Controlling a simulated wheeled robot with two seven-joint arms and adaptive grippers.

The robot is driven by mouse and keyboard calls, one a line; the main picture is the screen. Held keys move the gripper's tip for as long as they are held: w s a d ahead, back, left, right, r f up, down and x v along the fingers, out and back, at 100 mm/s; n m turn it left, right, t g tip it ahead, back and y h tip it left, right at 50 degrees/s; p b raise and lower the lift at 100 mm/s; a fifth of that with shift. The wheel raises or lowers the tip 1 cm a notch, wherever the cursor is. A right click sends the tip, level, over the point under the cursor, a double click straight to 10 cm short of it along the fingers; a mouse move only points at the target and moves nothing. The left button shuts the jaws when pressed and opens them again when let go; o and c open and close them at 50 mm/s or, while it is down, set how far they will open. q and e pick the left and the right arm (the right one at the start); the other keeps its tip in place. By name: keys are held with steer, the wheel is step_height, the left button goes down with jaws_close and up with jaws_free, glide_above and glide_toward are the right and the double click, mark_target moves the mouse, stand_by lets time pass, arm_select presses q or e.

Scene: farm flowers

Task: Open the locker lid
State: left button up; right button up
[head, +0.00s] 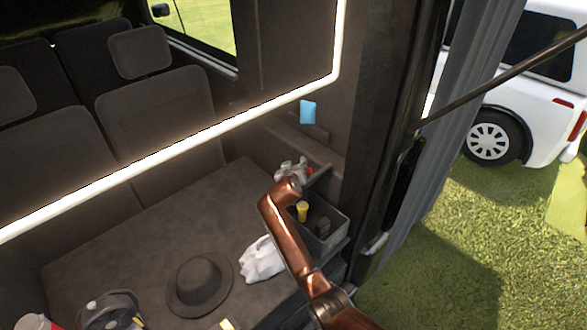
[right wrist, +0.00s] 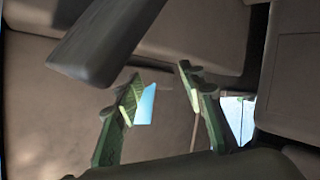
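The locker looks to be the grey box (head: 330,238) at the right edge of the van's cargo floor. Its top is open, and a yellow-topped item (head: 302,210) and dark items show inside. A narrow dark panel (head: 319,176) stands at its far edge; it may be the lid, raised, but I cannot tell. My right gripper (head: 291,168) is beside this panel, at the box's far left. In the right wrist view its green fingers (right wrist: 160,75) are apart with nothing clearly held; a dark bar (right wrist: 105,45) lies close by. My left gripper is out of view.
A dark hat (head: 200,282) and a crumpled white bag (head: 262,260) lie on the cargo floor, with a patterned dark item (head: 108,310) at front left. A light-blue piece (head: 308,112) is on the side wall. Grass lies outside, right.

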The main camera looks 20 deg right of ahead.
steer(key=v, duration=0.9)
steer(key=shift+r, duration=0.3)
steer(key=shift+w+a, duration=0.1)
